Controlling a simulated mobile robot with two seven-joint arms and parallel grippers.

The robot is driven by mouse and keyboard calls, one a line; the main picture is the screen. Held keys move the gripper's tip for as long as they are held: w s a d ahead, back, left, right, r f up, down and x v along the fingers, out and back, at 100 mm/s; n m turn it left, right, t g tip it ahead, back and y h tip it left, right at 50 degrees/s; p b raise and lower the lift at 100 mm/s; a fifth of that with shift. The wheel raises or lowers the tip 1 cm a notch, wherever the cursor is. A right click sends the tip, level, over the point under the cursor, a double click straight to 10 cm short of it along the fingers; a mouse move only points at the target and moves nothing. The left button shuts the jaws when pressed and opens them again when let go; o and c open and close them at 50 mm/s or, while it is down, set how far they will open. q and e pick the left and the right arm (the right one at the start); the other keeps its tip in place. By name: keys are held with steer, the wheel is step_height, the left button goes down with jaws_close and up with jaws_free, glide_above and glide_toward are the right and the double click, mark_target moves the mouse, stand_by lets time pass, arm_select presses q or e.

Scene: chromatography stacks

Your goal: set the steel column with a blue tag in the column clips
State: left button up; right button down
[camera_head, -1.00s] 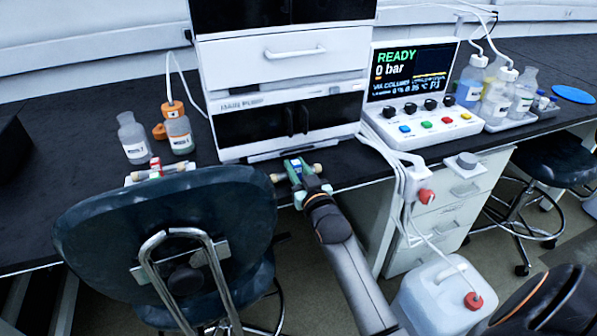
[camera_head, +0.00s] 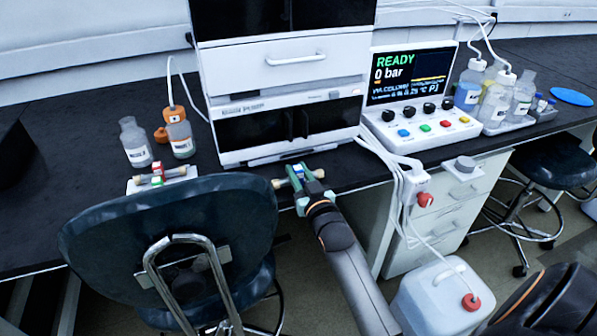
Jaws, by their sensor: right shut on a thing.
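My right gripper (camera_head: 301,180) is shut on a short column (camera_head: 279,183) with pale ends, held crosswise just above the bench's front edge, below the white instrument stack. A small blue tag shows between the green finger parts; the fingers hide most of the column's body. The stack's dark lower bay (camera_head: 270,133) is behind and above the gripper. I cannot make out the column clips at this size. My left gripper is not in view.
A white holder (camera_head: 135,187) with red- and green-tagged columns (camera_head: 157,170) sits at left behind a dark chair (camera_head: 180,230). Bottles (camera_head: 135,143) stand beyond it. The control panel (camera_head: 420,127) and its white cables (camera_head: 397,180) are right of the gripper.

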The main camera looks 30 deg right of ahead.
mark_target(303, 174)
steer(key=shift+s+a+r+p, duration=0.2)
steer(key=shift+s+r+p, duration=0.3)
steer(key=shift+s+p, duration=0.35)
steer(key=shift+s+a+r+p, duration=0.15)
steer(key=shift+s+r+p, duration=0.3)
steer(key=shift+s+p, duration=0.35)
steer(key=shift+s+a+r+p, duration=0.15)
steer(key=shift+s+r+p, duration=0.05)
steer(key=shift+s+p, duration=0.35)
